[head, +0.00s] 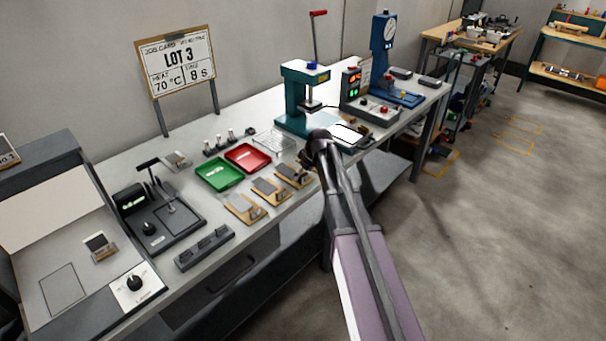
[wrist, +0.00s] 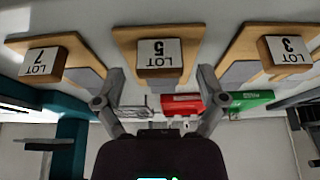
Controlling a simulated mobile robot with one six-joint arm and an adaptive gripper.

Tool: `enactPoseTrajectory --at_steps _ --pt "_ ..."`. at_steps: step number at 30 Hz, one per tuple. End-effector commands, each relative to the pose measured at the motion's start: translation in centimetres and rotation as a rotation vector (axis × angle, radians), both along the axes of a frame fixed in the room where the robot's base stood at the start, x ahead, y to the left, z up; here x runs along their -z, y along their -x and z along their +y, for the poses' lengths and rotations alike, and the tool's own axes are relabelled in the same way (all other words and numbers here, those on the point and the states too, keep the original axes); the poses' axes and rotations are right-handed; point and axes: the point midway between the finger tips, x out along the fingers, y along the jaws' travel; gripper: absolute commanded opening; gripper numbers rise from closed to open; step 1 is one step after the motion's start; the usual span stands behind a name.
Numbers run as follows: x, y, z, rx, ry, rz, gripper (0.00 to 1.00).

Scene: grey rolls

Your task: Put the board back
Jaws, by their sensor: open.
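Three wooden boards with labelled blocks lie in a row along the bench's front edge. In the wrist view, which is upside down, they read LOT 7 (wrist: 88,78), LOT 5 (wrist: 128,40) and LOT 3 (wrist: 240,45). In the head view they are the right board (head: 293,176), the middle board (head: 270,190) and the left board (head: 245,208). My gripper (wrist: 160,74) is open and empty, its fingers apart on either side of the LOT 5 block in the picture. In the head view my gripper (head: 306,158) is partly hidden by my arm; contact cannot be told.
A green tray (head: 219,174) and a red tray (head: 248,157) stand behind the boards. A teal press (head: 294,100) stands to the right. A LOT 3 job card (head: 180,65) reads 70 °C, 8 S. A small wooden-based piece (head: 104,254) sits on the left machine.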

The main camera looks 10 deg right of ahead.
Motion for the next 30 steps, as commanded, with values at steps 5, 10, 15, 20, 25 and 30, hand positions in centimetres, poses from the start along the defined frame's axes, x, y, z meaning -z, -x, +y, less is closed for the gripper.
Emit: enactPoseTrajectory --at_steps 5,10,15,20,25,30 --pt "-1.4 0.4 -0.3 0.0 0.0 0.0 0.9" --pt "-2.8 0.9 -0.6 0.0 0.0 0.0 0.9" --pt "-4.3 1.4 -0.9 0.0 0.0 0.0 0.9" --pt "-5.6 1.8 -1.2 0.0 -0.001 0.001 0.9" --pt "-7.1 2.3 -1.6 0.0 -0.001 0.001 0.9" --pt "-8.5 2.8 -1.9 0.0 0.0 0.0 0.9"
